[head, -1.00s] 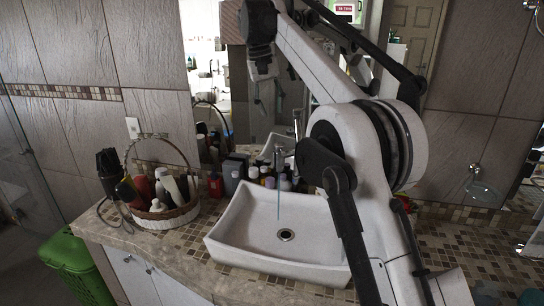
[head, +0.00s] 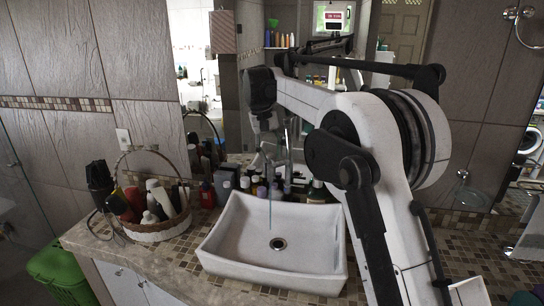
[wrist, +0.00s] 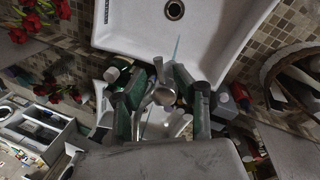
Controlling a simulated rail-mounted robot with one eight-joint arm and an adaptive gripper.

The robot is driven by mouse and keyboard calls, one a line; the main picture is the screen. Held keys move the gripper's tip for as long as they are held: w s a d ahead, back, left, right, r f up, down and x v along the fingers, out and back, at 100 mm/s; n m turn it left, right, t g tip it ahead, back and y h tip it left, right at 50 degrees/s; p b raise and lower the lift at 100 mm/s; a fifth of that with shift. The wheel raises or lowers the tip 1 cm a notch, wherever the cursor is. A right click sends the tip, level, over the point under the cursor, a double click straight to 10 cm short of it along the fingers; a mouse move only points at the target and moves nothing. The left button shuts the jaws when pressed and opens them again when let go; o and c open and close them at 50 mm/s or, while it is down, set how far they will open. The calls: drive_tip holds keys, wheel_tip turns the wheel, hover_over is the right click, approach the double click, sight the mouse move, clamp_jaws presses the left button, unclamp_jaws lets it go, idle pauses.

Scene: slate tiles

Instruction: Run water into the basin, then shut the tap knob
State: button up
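The white rectangular basin (head: 225,245) stands on the mosaic counter, and it also shows at the top of the wrist view (wrist: 130,35). A thin blue stream of water (head: 269,212) falls from the tap toward the drain, and the stream shows in the wrist view (wrist: 176,47). The chrome tap with its rounded knob (wrist: 164,96) is behind the basin. My gripper (wrist: 168,76) is over the tap, its two dark fingers apart on either side of the knob. Contact with the knob cannot be told. In the head view my gripper (head: 272,140) is small and partly unclear.
A wicker basket (head: 155,232) of bottles stands left of the basin. Several bottles (head: 250,185) crowd behind the basin near the tap. A mirror is behind them. A green bin (head: 60,270) stands at lower left. Red flowers (wrist: 40,20) show in the wrist view.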

drive_tip(key=shift+d+f, duration=0.15)
drive_tip(key=shift+f, duration=0.55)
drive_tip(key=shift+c, duration=0.3)
clamp_jaws()
drive_tip(key=shift+d+n, duration=0.1)
drive_tip(key=shift+n, duration=0.2)
drive_tip(key=shift+w+d+n+t+y+b, duration=0.3)
drive_tip(key=shift+w+d+n+b, duration=0.25)
drive_tip(key=shift+n, duration=1.45)
drive_tip(key=shift+w+d+n+t+y+b, duration=0.3)
drive_tip(key=shift+w+d+n+b, duration=0.25)
drive_tip(key=shift+n, duration=1.45)
drive_tip(key=shift+w+d+n+t+y+b, duration=0.3)
drive_tip(key=shift+n+b, duration=0.4)
drive_tip(key=shift+n, duration=1.3)
drive_tip(key=shift+d, duration=0.1)
